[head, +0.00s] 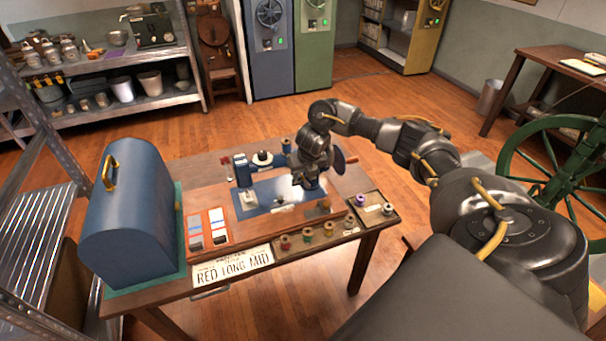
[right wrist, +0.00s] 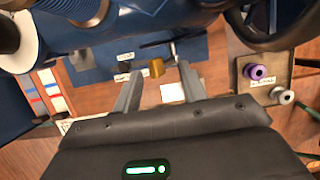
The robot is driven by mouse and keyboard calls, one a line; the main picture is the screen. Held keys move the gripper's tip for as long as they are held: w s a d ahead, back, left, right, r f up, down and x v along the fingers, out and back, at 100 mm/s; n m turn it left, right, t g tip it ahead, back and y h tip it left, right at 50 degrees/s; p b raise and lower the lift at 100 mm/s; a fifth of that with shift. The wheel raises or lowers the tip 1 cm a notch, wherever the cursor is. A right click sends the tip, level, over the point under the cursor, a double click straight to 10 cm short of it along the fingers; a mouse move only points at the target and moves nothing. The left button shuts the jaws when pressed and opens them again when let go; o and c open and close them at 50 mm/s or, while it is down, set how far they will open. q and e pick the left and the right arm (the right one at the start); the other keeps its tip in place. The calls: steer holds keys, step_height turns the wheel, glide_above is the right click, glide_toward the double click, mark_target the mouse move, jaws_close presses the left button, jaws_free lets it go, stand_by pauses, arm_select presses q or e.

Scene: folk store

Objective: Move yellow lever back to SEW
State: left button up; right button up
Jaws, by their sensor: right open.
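A blue sewing machine (head: 242,166) stands on the wooden table, its blue bed partly hidden by my right arm. My right gripper (head: 309,184) is over the right part of the bed, pointing down. In the right wrist view my right gripper (right wrist: 159,72) is open, its two fingers apart. A short brass-yellow cylinder (right wrist: 157,68), which looks like the lever's knob, shows between the fingertips; I cannot tell whether either finger touches it. A small white label (right wrist: 125,57) is to its left and a blank-looking white plate (right wrist: 172,93) below it. The lever's setting is not readable. My left gripper is out of view.
A blue domed case (head: 130,215) stands on the table's left. A sign reading RED LONG MID (head: 232,267) lies at the front.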

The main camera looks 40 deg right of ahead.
steer(key=shift+s+d+r, duration=0.1)
steer(key=shift+s+d, duration=0.05)
steer(key=shift+d, duration=0.25)
steer(key=shift+d, duration=0.15)
